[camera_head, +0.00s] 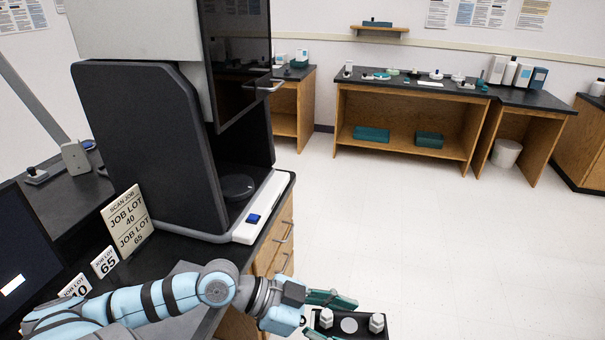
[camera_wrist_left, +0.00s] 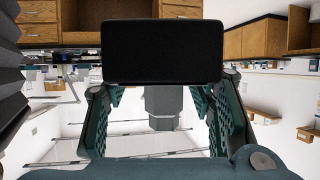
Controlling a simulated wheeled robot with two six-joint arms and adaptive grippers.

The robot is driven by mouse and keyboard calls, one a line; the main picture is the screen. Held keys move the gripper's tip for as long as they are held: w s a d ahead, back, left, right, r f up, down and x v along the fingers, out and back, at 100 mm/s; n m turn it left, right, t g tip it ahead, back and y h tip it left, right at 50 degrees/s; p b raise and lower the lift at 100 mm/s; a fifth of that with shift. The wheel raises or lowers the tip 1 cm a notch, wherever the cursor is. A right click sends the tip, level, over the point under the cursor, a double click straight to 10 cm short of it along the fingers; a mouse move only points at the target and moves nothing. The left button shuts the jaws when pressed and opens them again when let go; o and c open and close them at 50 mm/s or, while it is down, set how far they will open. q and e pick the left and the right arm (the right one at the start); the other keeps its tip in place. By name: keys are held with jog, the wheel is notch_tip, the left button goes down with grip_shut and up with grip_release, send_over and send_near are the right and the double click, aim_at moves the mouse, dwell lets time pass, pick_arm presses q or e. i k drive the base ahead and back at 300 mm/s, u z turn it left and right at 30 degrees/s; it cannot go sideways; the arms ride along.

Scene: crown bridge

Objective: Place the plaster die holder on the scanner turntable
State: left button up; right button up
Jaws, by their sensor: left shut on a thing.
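The die holder (camera_head: 364,333), a black tray with two pale dies and a white disc on top, is at the bottom of the head view. My left gripper (camera_head: 328,316) is shut on it and holds it over the floor, in front of the counter. In the left wrist view the holder's black face (camera_wrist_left: 151,52) is at the top, beyond the left gripper's green fingers (camera_wrist_left: 160,108). The scanner turntable (camera_head: 237,187), a dark disc, sits bare inside the scanner (camera_head: 145,150). My right gripper is out of view.
The scanner's dark door panel (camera_head: 240,65) is raised, leaving the front open. A white front ledge with a blue button (camera_head: 253,218) borders the chamber. Job lot cards (camera_head: 130,220) stand left of the scanner. The floor (camera_head: 430,230) to the right is clear.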

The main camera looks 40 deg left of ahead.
aim_at(233, 184)
jog(key=z, duration=0.2)
jog(key=i, duration=1.4)
jog(key=u, duration=1.2)
jog(key=i, duration=0.95)
jog(key=u, duration=0.95)
